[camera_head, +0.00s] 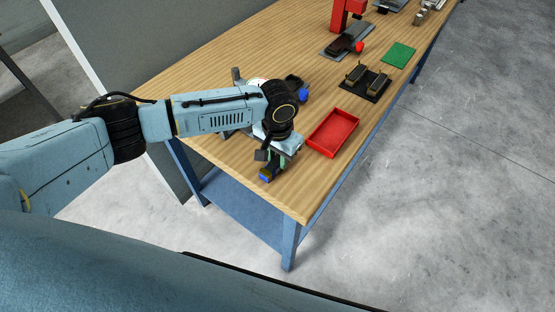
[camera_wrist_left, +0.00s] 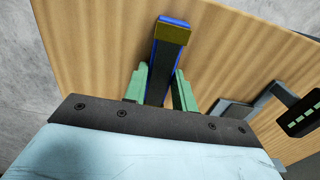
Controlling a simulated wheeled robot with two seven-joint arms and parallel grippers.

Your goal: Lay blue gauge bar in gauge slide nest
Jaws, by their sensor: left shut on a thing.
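The blue gauge bar (camera_wrist_left: 168,60) is held between the green fingers of my left gripper (camera_wrist_left: 160,86). In the wrist view it points away from the wrist, with a brass-coloured band and a blue end. In the head view my left gripper (camera_head: 272,163) is low over the near part of the bench, and the bar's blue end (camera_head: 265,179) shows below it. I cannot tell if the bar touches the bench. A grey device with a dark display (camera_wrist_left: 303,114) is at the right of the wrist view. I cannot make out the nest; my arm hides part of the bench.
A red tray (camera_head: 333,149) lies right of my gripper on the wooden bench (camera_head: 290,200). Beyond are a black fixture with two blocks (camera_head: 377,88), a green mat (camera_head: 398,55) and a red press (camera_head: 340,14). The bench's near corner is clear.

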